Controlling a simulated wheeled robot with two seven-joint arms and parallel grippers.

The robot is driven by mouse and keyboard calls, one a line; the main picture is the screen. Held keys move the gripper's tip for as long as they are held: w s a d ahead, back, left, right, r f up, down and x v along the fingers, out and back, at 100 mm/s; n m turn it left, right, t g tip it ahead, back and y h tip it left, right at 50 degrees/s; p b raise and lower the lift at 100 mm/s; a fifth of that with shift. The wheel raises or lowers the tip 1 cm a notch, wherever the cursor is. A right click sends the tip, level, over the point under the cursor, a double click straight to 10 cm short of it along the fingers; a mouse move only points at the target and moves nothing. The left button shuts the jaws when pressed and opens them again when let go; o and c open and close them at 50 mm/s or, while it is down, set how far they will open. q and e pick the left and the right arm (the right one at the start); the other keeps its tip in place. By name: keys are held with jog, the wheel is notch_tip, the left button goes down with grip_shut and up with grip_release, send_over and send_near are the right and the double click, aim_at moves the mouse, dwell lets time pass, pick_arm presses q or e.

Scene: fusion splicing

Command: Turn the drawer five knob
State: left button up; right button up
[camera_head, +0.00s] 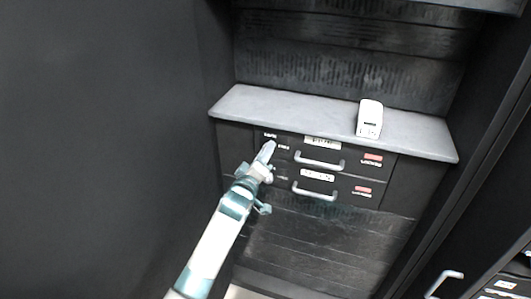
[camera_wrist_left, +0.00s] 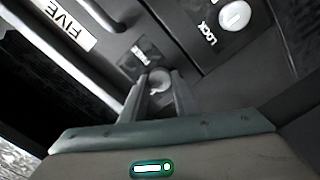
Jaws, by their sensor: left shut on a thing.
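In the left wrist view a small round grey knob (camera_wrist_left: 160,79) sits between the two fingers of my left gripper (camera_wrist_left: 160,92), which is shut on it. A small dark plate with a pale label lies just beyond the knob. A white label reading FIVE (camera_wrist_left: 68,22) is at the upper left, beside a bar handle. In the head view my left gripper (camera_head: 268,150) reaches the left part of the drawer fronts and hides the knob. My right gripper is not in view.
A knob marked LOCK (camera_wrist_left: 235,16) is close by in the wrist view. In the head view, the upper drawer handle (camera_head: 319,161) and lower drawer handle (camera_head: 315,192) are right of my gripper. A white device (camera_head: 369,117) stands on the grey counter (camera_head: 290,108). A dark wall is at left.

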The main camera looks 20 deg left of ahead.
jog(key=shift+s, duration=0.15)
pick_arm(q)
jog(key=m+p, duration=0.4)
jog(key=m, duration=1.4)
jog(key=shift+d+r, duration=0.1)
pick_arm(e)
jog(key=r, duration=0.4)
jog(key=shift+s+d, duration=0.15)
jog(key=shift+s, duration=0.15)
pick_arm(q)
jog(key=o, duration=1.1)
jog(key=shift+c, duration=0.2)
jog(key=shift+s, duration=0.15)
